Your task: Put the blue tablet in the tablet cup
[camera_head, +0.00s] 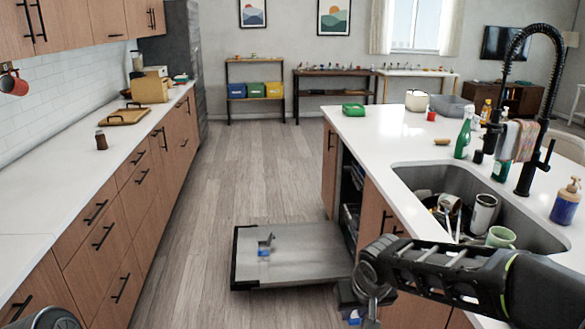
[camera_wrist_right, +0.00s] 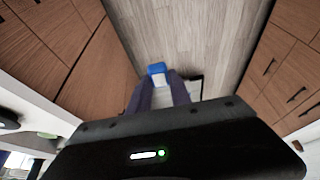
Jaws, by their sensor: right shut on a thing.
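The blue tablet is held at the tips of my right gripper (camera_head: 352,310), low at the bottom of the head view. The tablet (camera_wrist_right: 157,69) shows blue with a paler part between the two fingers in the right wrist view. My right gripper (camera_wrist_right: 158,88) is shut on it. The open dishwasher door (camera_head: 305,238) lies flat to the left of this gripper. My left gripper is not in view.
The island counter (camera_head: 385,140) and its sink (camera_head: 545,240), full of dishes, stand on the right. Drawers and a long counter (camera_head: 50,190) run along the left. The wooden floor (camera_head: 225,190) between them is clear beyond the dishwasher door.

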